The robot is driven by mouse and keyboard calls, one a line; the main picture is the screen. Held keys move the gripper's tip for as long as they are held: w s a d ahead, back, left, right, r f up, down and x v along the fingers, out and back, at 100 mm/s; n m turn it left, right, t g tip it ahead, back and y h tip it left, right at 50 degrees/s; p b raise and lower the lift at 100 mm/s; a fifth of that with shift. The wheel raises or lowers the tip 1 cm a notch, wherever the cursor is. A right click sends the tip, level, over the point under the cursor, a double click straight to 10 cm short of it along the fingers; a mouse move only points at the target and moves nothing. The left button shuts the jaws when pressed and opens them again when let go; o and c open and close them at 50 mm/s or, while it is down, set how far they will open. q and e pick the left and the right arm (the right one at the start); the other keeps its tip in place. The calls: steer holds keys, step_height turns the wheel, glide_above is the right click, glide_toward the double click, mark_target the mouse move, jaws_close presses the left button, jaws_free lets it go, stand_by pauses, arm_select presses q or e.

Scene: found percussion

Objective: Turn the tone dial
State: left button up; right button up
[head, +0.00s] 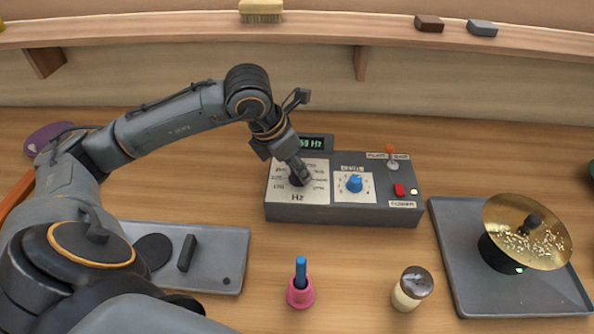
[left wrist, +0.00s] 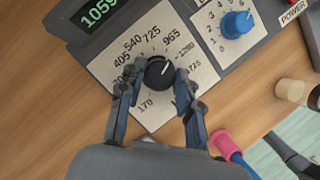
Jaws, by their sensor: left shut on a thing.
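The tone dial is a black round knob (left wrist: 158,76) with a white pointer, on a pale scale plate marked Hz (head: 312,193) on the left of a grey box (head: 345,214). In the left wrist view the pointer aims up and right, between 965 and 1290. My left gripper (head: 300,180) reaches down over the knob and hides most of it in the head view. In the left wrist view its two fingers (left wrist: 158,80) are closed on opposite sides of the knob. The display (left wrist: 97,12) seems to start with 1059. My right gripper is in neither view.
The box also has a blue knob (head: 355,184), a red button (head: 399,190) and an orange-tipped switch (head: 391,151). A pink holder (head: 300,294) and a jar (head: 412,289) stand in front. A tray (head: 460,282) with a brass dish (head: 527,230) is right.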

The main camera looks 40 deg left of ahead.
arm_select(q)
steer(key=shift+a+f+m+h+b, duration=0.1)
steer(key=shift+m+h+b, duration=0.3)
steer(key=shift+m+b, duration=0.55)
steer(key=shift+m+g+h+b, duration=0.3)
steer(key=shift+m+b, duration=0.05)
steer(key=shift+m, duration=0.7)
steer(key=o, duration=1.1)
steer(key=shift+o, duration=0.2)
steer(key=shift+r, duration=0.2)
steer(key=v, duration=1.1)
steer(key=shift+r, duration=0.4)
steer(key=shift+a, duration=0.1)
